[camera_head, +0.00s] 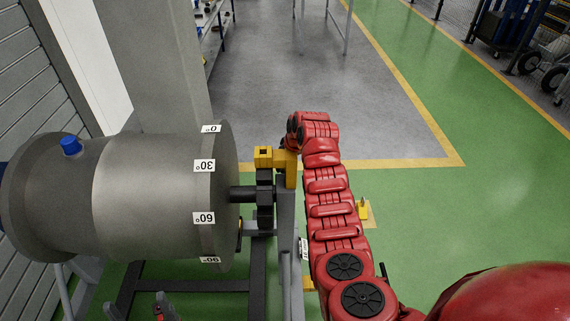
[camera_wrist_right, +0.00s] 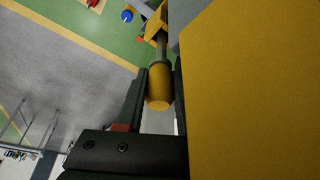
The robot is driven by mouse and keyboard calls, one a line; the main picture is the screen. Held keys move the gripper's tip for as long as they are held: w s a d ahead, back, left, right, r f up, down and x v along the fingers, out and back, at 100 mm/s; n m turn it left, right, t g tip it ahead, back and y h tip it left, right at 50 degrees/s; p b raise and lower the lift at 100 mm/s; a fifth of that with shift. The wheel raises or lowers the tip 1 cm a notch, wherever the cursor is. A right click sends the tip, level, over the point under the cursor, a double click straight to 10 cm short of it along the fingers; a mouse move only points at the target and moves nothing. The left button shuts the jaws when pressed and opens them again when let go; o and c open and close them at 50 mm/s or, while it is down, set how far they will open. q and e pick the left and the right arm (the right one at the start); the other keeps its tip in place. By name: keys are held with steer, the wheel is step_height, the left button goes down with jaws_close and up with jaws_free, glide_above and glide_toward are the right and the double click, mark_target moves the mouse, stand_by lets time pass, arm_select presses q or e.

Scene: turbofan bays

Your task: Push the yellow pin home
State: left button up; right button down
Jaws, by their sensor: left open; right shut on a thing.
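The yellow pin (camera_wrist_right: 160,92) shows in the right wrist view as a yellow grip with a grey collar and a shaft running up toward a yellow piece (camera_wrist_right: 156,20). My right gripper (camera_wrist_right: 158,88) is shut on the pin's grip, with a dark finger on each side. In the head view the right hand is hidden behind the arm's end near a yellow block (camera_head: 290,168). A smaller yellow piece (camera_head: 264,156) sits beside that block, on a black mount. How deep the pin sits cannot be told. My left gripper (camera_head: 160,309) is open and empty at the bottom edge, partly cut off.
A large grey drum (camera_head: 150,195) with degree labels fills the left, on a dark frame (camera_head: 195,285). A large yellow surface (camera_wrist_right: 255,90) stands close beside the right gripper. A small yellow object (camera_head: 363,210) lies on the green floor, which is mostly clear on the right.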

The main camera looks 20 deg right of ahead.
steer(key=shift+f+b, duration=1.2)
steer(key=shift+f, duration=0.75)
steer(key=shift+c, duration=2.3)
jaws_free()
steer(key=shift+f, duration=0.1)
steer(key=shift+s+r+b, duration=0.1)
steer(key=shift+r+b, duration=0.2)
steer(key=shift+r, duration=0.25)
steer(key=b+v, duration=0.2)
steer(key=v, duration=0.5)
steer(key=shift+d, duration=0.15)
steer(key=p, duration=0.4)
glide_toward(287, 168)
steer(key=shift+v, duration=2.15)
